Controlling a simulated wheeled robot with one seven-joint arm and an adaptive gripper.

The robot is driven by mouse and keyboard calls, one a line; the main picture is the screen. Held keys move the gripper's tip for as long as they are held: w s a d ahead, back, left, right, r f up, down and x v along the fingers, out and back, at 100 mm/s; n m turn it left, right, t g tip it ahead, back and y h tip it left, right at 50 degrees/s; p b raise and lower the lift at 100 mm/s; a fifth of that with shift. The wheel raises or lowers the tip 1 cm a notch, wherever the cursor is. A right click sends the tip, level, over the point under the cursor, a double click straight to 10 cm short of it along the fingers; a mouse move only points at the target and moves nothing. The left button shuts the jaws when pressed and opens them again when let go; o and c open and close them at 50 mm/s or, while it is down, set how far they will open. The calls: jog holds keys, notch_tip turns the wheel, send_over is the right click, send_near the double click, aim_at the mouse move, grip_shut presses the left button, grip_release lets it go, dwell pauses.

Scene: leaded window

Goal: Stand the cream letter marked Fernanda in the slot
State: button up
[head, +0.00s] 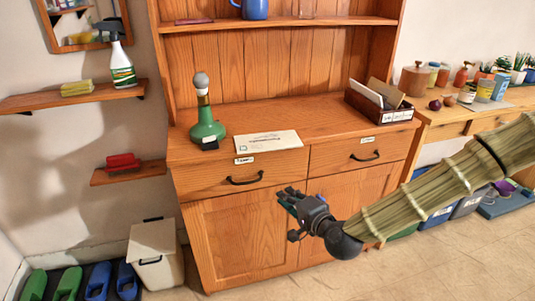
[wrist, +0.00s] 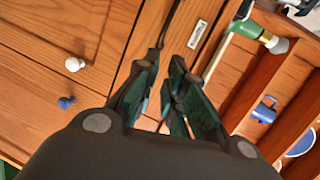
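The cream letter (head: 268,141) lies flat on the dresser top, at its front edge above the left drawer. Its printing is too small to read in the head view. The dark wooden letter rack (head: 357,103) stands at the right end of the dresser top, with white and brown papers upright in it and a label on its front. My gripper (head: 283,196) is in front of the dresser, below the letter and near the drawer fronts. In the wrist view its green-padded fingers (wrist: 166,62) are apart with nothing held between them.
A green bottle (head: 207,131) with a grey stopper stands left of the letter, by a small dark object. The dresser top between letter and rack is clear. Drawer handles (head: 245,178) stick out near my gripper. A bin (head: 156,256) stands left of the dresser.

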jog(key=m+t+b, duration=0.1)
jog(key=m+t, duration=0.1)
send_near(275, 149)
jog(key=shift+y, duration=0.4)
jog(key=shift+f+x, duration=0.15)
jog(key=shift+x, duration=2.4)
jog(key=shift+f+x, duration=0.1)
jog(key=shift+x, duration=2.45)
jog(key=shift+w+d, duration=0.1)
jog(key=shift+d, duration=0.1)
grip_shut()
jog(key=shift+r, duration=0.15)
